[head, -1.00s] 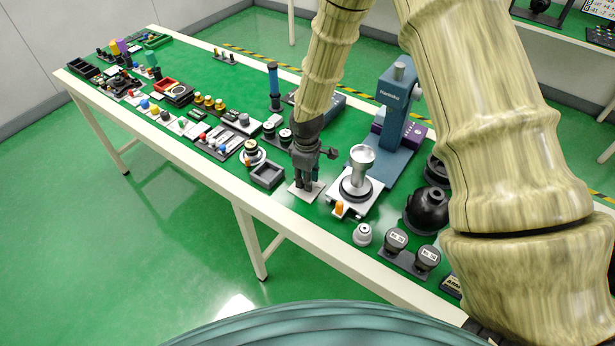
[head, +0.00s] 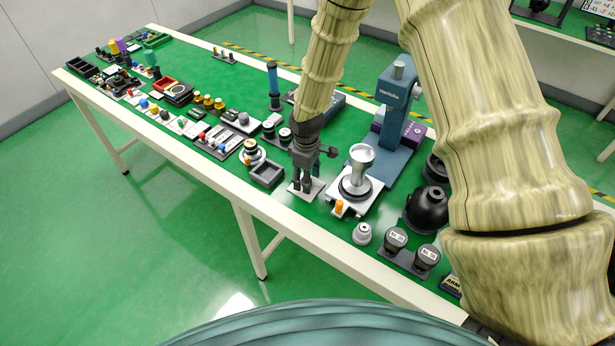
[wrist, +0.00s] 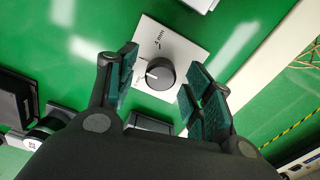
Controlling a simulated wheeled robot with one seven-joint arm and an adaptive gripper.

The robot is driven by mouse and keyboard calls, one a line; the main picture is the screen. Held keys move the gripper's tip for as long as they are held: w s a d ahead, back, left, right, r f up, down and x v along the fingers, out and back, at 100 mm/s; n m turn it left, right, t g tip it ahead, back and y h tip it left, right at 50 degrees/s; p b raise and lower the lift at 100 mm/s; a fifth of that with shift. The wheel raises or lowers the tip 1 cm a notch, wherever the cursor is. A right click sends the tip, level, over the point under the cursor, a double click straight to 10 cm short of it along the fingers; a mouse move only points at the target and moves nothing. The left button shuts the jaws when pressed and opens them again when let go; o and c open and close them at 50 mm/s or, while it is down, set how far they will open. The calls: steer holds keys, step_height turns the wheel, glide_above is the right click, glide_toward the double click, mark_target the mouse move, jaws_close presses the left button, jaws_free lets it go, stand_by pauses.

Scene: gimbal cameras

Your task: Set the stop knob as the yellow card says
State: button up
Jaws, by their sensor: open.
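The stop knob (wrist: 160,73) is a round black knob with a white pointer line, on a white plate (wrist: 181,46) with small print that looks like "mm". In the wrist view the line points to the left. My gripper (wrist: 160,76) is open, with its dark green finger pads on either side of the knob and a gap to it. In the head view my gripper (head: 304,186) is over the plate (head: 317,187) and hides most of the knob. I cannot make out a yellow card in these views.
A grey open tray (head: 267,174) stands just left of the plate. A white device with a silver funnel-like cup (head: 361,157) and a blue stand (head: 399,110) are to the right. Several small items crowd the table's left.

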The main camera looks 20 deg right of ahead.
step_height(320, 180, up, 12)
stand_by(0.6)
stand_by(0.5)
